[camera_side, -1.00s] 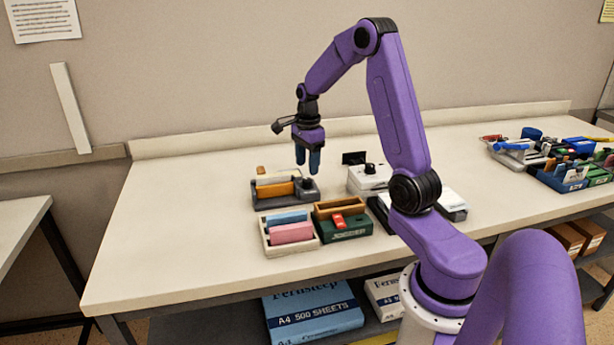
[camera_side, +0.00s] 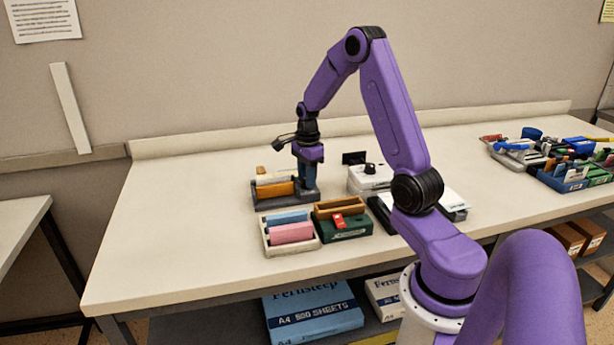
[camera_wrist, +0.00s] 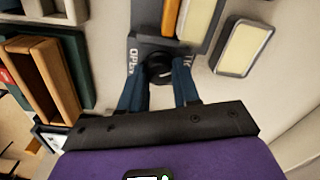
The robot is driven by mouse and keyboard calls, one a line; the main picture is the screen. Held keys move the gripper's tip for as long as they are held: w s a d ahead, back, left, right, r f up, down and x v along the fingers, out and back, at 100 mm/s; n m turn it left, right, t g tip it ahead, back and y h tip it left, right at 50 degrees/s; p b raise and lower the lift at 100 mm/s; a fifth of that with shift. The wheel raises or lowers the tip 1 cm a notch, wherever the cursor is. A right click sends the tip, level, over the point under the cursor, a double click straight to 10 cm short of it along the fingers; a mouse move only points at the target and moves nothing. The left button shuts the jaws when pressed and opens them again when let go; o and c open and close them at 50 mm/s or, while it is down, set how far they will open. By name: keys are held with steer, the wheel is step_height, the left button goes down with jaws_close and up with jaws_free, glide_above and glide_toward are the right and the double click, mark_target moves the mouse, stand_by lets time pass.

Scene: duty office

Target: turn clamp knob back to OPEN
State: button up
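The clamp knob (camera_wrist: 158,68) is a round black knob on a dark grey block (camera_wrist: 140,46). White lettering on the block reads OPEN left of the knob; lettering on the right is partly covered. The knob's pointing direction is not clear. My gripper (camera_wrist: 159,78) is down at the knob, one blue finger on each side of it; I cannot tell whether they press on it. In the side view my gripper (camera_side: 306,184) is low at the right end of the grey clamp fixture (camera_side: 268,203), and the knob is hidden behind the fingers.
An orange-and-cream block (camera_wrist: 236,38) stands in the fixture. A cream piece (camera_wrist: 243,47) lies to its right. A tray with blue and pink blocks (camera_side: 291,233) and a green box (camera_side: 347,234) stand in front. A white box with a black knob (camera_side: 370,180) stands right.

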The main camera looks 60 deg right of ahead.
steer(key=shift+n, duration=2.4)
steer(key=o, duration=1.1)
steer(key=shift+c, duration=0.2)
steer(key=shift+w+r, duration=0.1)
steer(key=shift+m, duration=0.3)
